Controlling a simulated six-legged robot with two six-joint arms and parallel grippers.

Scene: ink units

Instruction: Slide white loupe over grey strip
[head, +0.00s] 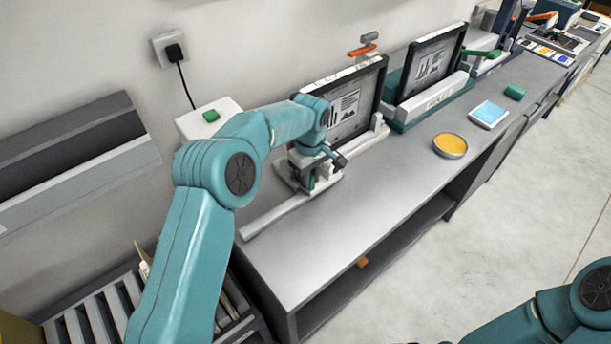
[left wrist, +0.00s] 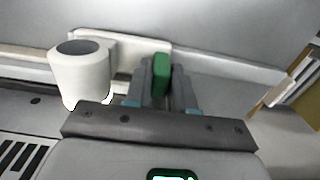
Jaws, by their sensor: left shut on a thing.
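The white loupe (left wrist: 82,75) shows in the left wrist view as a short upright cylinder with a dark round top, on a white plate. A green grip (left wrist: 160,76) stands beside it, between my left gripper's fingers (left wrist: 161,88). In the head view my left gripper (head: 315,168) is low over the counter, in front of the left framed screen, shut on the green grip. The white loupe is mostly hidden there. A long pale grey strip (head: 275,216) runs along the counter from the loupe toward the lower left. My right gripper is out of view.
The grey counter (head: 370,215) is clear in front. A yellow round dish (head: 450,145), a light-blue pad (head: 488,114) and a small green block (head: 514,92) lie to the right. Two dark framed screens (head: 357,105) (head: 431,64) stand at the back. A slatted rack (head: 95,318) is lower left.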

